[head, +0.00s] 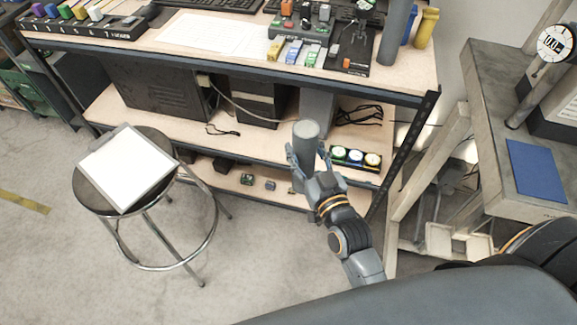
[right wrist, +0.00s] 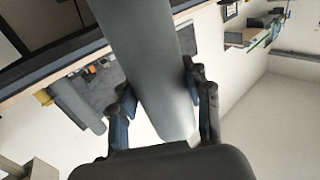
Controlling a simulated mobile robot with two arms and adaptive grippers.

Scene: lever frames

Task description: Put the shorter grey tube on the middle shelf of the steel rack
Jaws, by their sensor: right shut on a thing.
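In the right wrist view, my right gripper (right wrist: 162,105) has a finger on each side of the tube (right wrist: 150,65). Another grey tube (head: 397,32) stands on the rack's top shelf at the right. My left gripper is not in view.
The middle shelf holds black equipment (head: 165,90), a tray of round coloured buttons (head: 355,157) and black cables (head: 358,115). Small parts lie on the bottom shelf. A stool (head: 150,205) with a clipboard (head: 125,167) stands at left, and a grey bench (head: 490,95) at right.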

